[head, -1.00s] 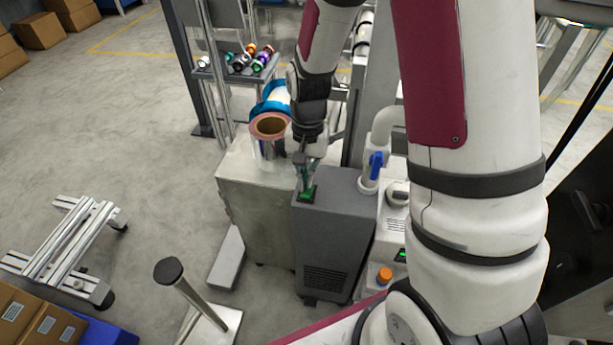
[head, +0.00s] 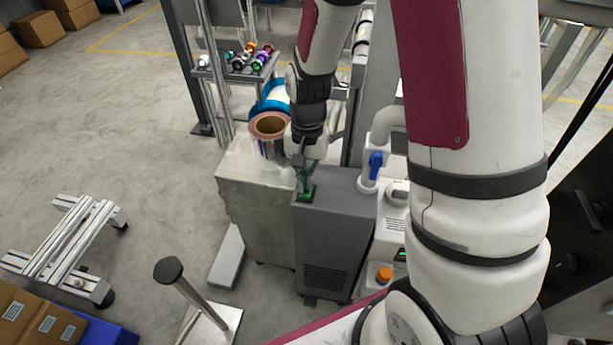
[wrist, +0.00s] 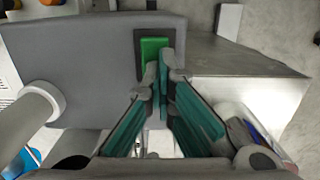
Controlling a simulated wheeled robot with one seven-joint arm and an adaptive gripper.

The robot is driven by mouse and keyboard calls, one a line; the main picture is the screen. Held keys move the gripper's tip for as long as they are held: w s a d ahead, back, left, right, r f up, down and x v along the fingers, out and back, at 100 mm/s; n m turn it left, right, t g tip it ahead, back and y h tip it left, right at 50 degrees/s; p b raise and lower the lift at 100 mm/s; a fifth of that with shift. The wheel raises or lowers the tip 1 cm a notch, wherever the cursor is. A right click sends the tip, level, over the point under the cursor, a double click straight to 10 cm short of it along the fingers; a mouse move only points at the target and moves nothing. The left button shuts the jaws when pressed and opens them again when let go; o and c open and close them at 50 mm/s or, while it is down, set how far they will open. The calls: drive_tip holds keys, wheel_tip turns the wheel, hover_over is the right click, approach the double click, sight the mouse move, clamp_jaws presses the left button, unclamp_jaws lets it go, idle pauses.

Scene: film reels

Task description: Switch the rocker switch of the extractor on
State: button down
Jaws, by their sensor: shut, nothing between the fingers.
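The extractor (head: 330,225) is a dark grey box with a vented front, and its top also shows in the wrist view (wrist: 80,60). Its green rocker switch (head: 306,196) sits in a dark frame at the left edge of the top; it also shows in the wrist view (wrist: 152,47). My gripper (head: 308,180) points down over the switch with its fingers shut and empty. In the wrist view, the fingertips (wrist: 162,70) overlap the near part of the switch. I cannot tell whether they touch it or which way the rocker is tilted.
A metal cabinet (head: 250,215) stands left of the extractor, bearing a film reel with a brown core (head: 269,125). A pale pipe with a blue handle (head: 375,165) rises to the right of the switch. A post with a black knob (head: 168,270) stands at front left.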

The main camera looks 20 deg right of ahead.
wheel_tip(320, 180, up, 14)
drive_tip(key=p, duration=0.5)
drive_tip(key=shift+w+d+p, duration=0.3)
drive_tip(key=shift+w+p, duration=0.05)
drive_tip(key=shift+w, duration=0.05)
drive_tip(key=s+r+n+t, duration=0.1)
drive_tip(key=s+r+n, duration=0.2)
drive_tip(key=s+r, duration=0.85)
drive_tip(key=s+r+n+t, duration=0.1)
drive_tip(key=s+r+n, duration=0.1)
drive_tip(key=s, duration=0.6)
drive_tip(key=s+r+n, duration=0.2)
drive_tip(key=s, duration=0.6)
wheel_tip(320, 180, up, 16)
drive_tip(key=t+p, duration=0.2)
drive_tip(key=p, duration=1.2)
drive_tip(key=shift+a+t+h+p, duration=0.3)
drive_tip(key=shift+a+t, duration=0.1)
drive_tip(key=shift+s, duration=0.1)
